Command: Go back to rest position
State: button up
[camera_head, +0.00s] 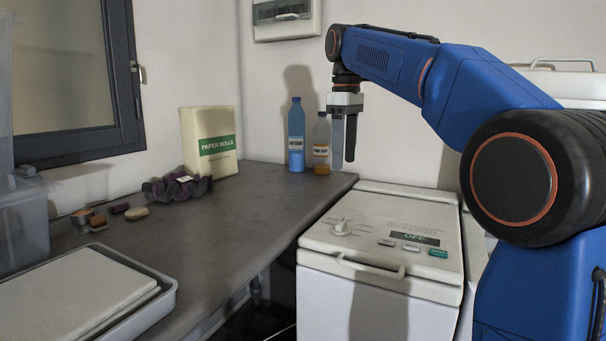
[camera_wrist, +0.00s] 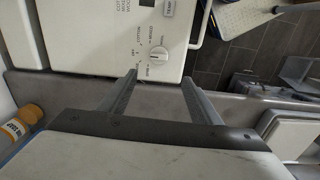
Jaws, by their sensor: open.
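My gripper (camera_head: 344,138) points down at the end of my blue arm, above the back of the counter next to the toploader (camera_head: 375,225). In the wrist view my gripper (camera_wrist: 160,95) shows two separated fingers with nothing between them. The toploader's lid is shut, with a white knob (camera_head: 342,227), several buttons and a display reading OFF. The knob also shows in the wrist view (camera_wrist: 159,53), beyond the fingertips.
The grey counter (camera_head: 240,215) holds a paper rolls pack (camera_head: 209,142), a dark cloth (camera_head: 177,189), several small items and a tray (camera_head: 160,303). The counter's middle is clear.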

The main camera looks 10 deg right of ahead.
jog(key=s+d+f+m, duration=0.1)
jog(key=s+f+m, duration=0.1)
jog(key=s+f, duration=0.2)
jog(key=s+d+f+m+t, duration=0.1)
jog(key=s+d+f, duration=0.1)
jog(key=s+f, duration=0.3)
jog(key=s+d+f+m+t, duration=0.1)
jog(key=s+f, duration=0.3)
jog(key=s, duration=0.5)
jog(key=shift+d+f+m, duration=0.35)
jog(key=shift+d+m, duration=0.2)
jog(key=shift+m, duration=0.25)
jog(key=s+d+f+m+t, duration=0.1)
jog(key=s+f+m, duration=0.1)
jog(key=s+f, duration=0.5)
jog(key=s+d+f+m+t, duration=0.1)
jog(key=s+f+m, duration=0.1)
jog(key=s+f, duration=0.6)
notch_tip(320, 180, down, 5)
jog(key=shift+f+m+t, duration=0.1)
jog(key=shift+m+t, duration=0.2)
jog(key=shift+m, duration=0.1)
jog(key=shift+d, duration=0.1)
